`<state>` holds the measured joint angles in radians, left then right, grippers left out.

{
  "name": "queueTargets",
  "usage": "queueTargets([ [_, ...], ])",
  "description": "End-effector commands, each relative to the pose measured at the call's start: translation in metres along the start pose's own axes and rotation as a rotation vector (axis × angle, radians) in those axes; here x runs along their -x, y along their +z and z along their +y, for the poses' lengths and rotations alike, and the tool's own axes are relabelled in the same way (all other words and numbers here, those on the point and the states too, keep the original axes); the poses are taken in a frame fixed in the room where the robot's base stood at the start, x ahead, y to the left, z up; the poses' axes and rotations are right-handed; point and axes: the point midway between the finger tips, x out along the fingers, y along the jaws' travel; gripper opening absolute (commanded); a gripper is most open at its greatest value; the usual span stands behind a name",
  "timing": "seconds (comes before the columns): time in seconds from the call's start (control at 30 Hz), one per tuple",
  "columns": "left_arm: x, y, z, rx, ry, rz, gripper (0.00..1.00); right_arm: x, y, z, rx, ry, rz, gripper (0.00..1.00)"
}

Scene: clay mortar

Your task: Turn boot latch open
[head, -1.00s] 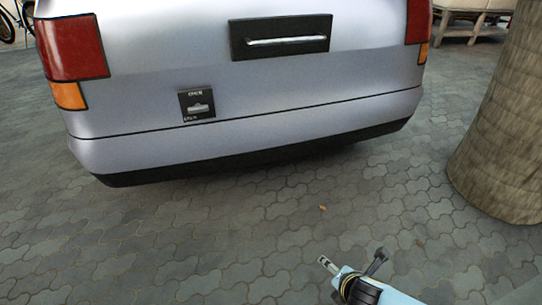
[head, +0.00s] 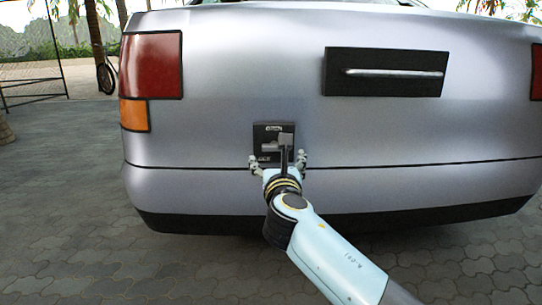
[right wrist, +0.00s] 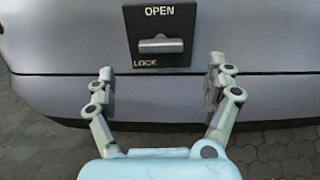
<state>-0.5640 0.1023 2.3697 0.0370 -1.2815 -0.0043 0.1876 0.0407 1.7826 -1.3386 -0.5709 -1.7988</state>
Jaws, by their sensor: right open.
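The boot latch is a grey handle on a small black plate (head: 265,129) on the rear of the silver car, left of the middle. In the right wrist view the latch handle (right wrist: 160,45) lies horizontal, between the word OPEN above and LOCK at lower left. My right gripper (head: 278,160) is in front of the plate and partly hides it in the head view. In the right wrist view its two fingers (right wrist: 160,85) are spread wide and empty, just below the latch handle in the picture. My left gripper is not in view.
The silver car body (head: 230,70) fills most of the head view. A black panel with a silver bar handle (head: 395,73) is to the upper right of the latch. A red and orange tail light (head: 151,66) is at left. Paved ground (head: 60,180) is free at left.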

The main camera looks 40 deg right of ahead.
Motion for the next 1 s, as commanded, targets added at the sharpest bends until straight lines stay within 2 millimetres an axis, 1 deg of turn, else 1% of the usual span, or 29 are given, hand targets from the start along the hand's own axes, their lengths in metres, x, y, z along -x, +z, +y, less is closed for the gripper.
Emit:
queueTargets([
  [0.03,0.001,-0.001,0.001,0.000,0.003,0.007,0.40,-0.011,-0.002,0.000,0.002,0.000,-0.002,0.87],
  [0.13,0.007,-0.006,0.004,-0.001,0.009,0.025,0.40,-0.033,-0.003,0.000,0.002,0.000,-0.001,0.87],
  [0.27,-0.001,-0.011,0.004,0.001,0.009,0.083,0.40,-0.059,-0.004,0.000,0.003,0.001,0.001,0.87],
  [0.4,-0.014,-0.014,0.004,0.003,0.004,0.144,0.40,-0.074,-0.004,0.000,0.001,0.001,0.002,0.87],
  [0.6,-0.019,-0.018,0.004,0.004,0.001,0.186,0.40,-0.083,-0.002,0.000,0.000,0.001,0.002,0.87],
  [0.83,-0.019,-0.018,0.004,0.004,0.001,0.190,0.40,-0.083,-0.001,0.000,-0.001,0.001,0.002,0.87],
  [1.0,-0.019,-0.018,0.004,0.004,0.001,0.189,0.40,-0.083,-0.001,0.000,-0.001,0.001,0.002,0.64],
])
